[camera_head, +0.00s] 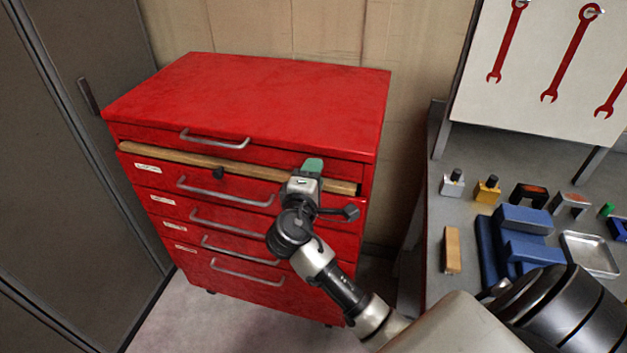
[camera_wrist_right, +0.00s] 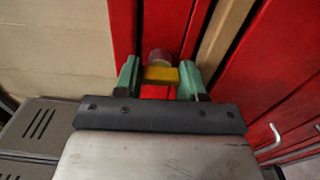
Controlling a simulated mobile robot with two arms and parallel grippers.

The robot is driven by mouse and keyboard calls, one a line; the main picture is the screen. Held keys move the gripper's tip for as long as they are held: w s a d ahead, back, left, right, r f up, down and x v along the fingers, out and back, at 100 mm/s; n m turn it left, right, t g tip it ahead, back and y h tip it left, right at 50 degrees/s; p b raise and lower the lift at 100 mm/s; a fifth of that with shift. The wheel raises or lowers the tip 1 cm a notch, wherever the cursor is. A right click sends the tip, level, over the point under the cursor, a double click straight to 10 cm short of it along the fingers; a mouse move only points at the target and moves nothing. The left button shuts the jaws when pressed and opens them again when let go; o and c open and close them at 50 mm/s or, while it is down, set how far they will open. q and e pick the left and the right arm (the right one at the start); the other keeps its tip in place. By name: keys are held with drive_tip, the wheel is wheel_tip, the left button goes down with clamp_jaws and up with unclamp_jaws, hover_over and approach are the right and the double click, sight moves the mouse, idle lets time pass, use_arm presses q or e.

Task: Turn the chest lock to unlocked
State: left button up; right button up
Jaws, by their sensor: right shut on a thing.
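The red tool chest (camera_head: 245,95) stands at the left with its drawers shut. My right gripper (camera_head: 313,168) is at the chest's upper front, near the right end. In the right wrist view, its green fingers (camera_wrist_right: 160,78) are shut on the yellow lock knob (camera_wrist_right: 161,75), one on each side. The knob sits in front of a round greyish lock body (camera_wrist_right: 158,57) on the red chest face (camera_wrist_right: 124,35). In the head view the gripper hides the lock. I cannot read the lock's marked position. My left gripper is not in view.
A wooden bar (camera_head: 165,156) runs across the chest front, close to my right gripper. Several drawer handles stick out below. A grey workbench (camera_head: 435,225) at the right holds a blue vise (camera_head: 520,238) and small parts. A grey cabinet (camera_head: 60,200) stands at the left.

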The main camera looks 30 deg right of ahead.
drive_tip(key=shift+f+m, duration=0.1)
drive_tip(key=shift+m, duration=0.2)
drive_tip(key=o, duration=0.9)
drive_tip(key=b+v, duration=0.2)
drive_tip(key=v, duration=0.9)
